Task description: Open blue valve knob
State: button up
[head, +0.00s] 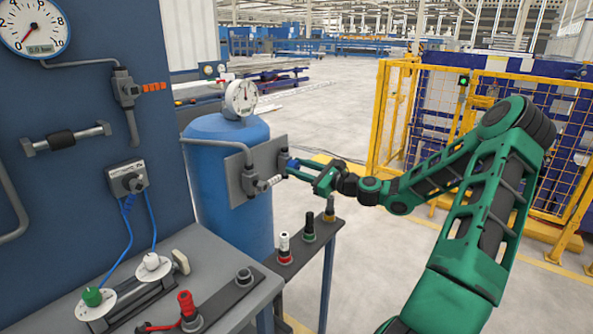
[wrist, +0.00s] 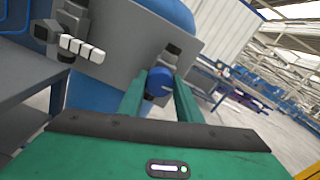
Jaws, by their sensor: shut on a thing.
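The blue valve knob (wrist: 159,82) is mounted on a grey plate (wrist: 128,40) in front of the blue tank. In the wrist view it sits between the two green fingers of my gripper (wrist: 160,88), which is shut on it. In the head view my gripper (head: 303,170) reaches in from the right to the same grey plate (head: 237,172). There the knob (head: 290,162) shows only as a small blue patch, partly hidden by the fingers.
A white-ribbed fitting (head: 268,183) sticks out of the plate left of my gripper. A narrow shelf (head: 305,247) with several plugs stands below. The blue tank (head: 222,150) is behind the plate. A yellow fence (head: 392,115) stands to the right.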

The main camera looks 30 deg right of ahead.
jog(key=n, duration=0.8)
jog(key=shift+a+f+n, duration=0.1)
jog(key=shift+n, duration=0.2)
jog(key=n, duration=0.4)
jog(key=shift+f+n, duration=0.1)
jog(key=shift+n, duration=0.2)
jog(key=shift+s+f+n, duration=0.1)
jog(key=shift+n, duration=1.9)
jog(key=o, duration=1)
jog(key=shift+o, duration=0.2)
